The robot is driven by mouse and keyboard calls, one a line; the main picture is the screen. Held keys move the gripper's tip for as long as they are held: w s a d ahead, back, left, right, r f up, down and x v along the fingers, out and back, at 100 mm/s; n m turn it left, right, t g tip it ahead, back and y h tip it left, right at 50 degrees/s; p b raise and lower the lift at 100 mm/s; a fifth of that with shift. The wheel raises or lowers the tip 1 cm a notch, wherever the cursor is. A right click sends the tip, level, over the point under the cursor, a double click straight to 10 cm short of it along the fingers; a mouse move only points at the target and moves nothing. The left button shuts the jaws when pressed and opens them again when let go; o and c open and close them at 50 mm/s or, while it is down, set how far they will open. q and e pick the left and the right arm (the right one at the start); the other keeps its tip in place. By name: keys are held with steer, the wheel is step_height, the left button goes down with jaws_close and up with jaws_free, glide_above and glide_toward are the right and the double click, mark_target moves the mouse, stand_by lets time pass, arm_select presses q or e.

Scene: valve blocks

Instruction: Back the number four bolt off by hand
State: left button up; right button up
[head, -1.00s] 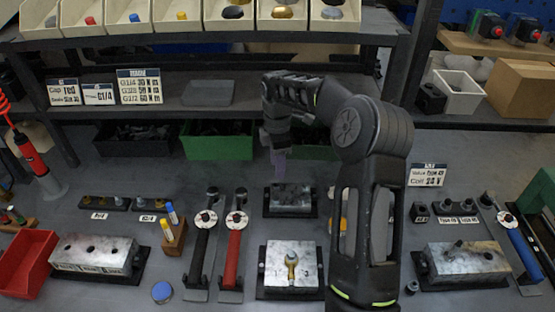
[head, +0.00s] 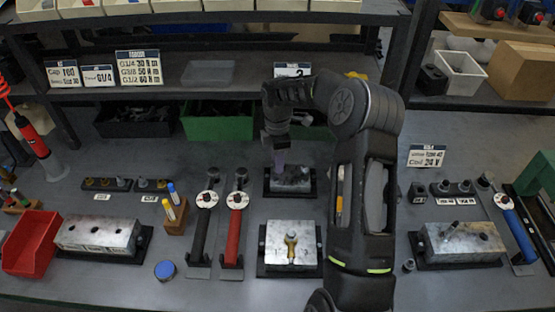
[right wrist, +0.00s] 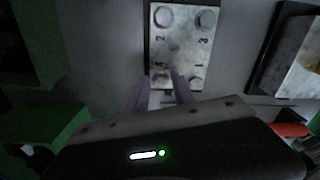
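The metal block (head: 292,184) with the numbered bolts sits on a dark base at the back middle of the bench. The right wrist view shows its top (right wrist: 182,48) with numbers 2, 3, 4 and 1 and a bolt at each corner. The number four bolt (right wrist: 158,82) is at the near left corner there. My right gripper (head: 279,168) points down over the block. In the wrist view its two pale purple fingers (right wrist: 162,84) are apart, one on each side of the number four bolt. I cannot tell whether they touch it. My left gripper is out of view.
Another block (head: 291,237) with a brass fitting stands in front. A black-handled wrench (head: 201,232) and a red-handled wrench (head: 233,232) lie to its left. A green bin (head: 218,122) is behind, under the shelf. Blocks stand at left (head: 98,235) and right (head: 462,243).

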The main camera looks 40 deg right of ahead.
jaws_close()
stand_by(0.3)
steer(key=n, duration=0.4)
steer(key=shift+w, duration=0.1)
steer(key=n, duration=0.5)
steer(key=shift+w+n, duration=0.1)
steer(key=shift+n, duration=0.2)
steer(key=n, duration=0.6)
steer(key=shift+w+n, duration=0.1)
steer(key=shift+n, duration=0.3)
steer(key=n, duration=0.3)
steer(key=shift+a+n, duration=0.15)
steer(key=shift+n, duration=0.25)
steer(key=shift+a+f+n, duration=0.1)
steer(key=shift+f+n, duration=0.05)
steer(key=shift+n, duration=0.45)
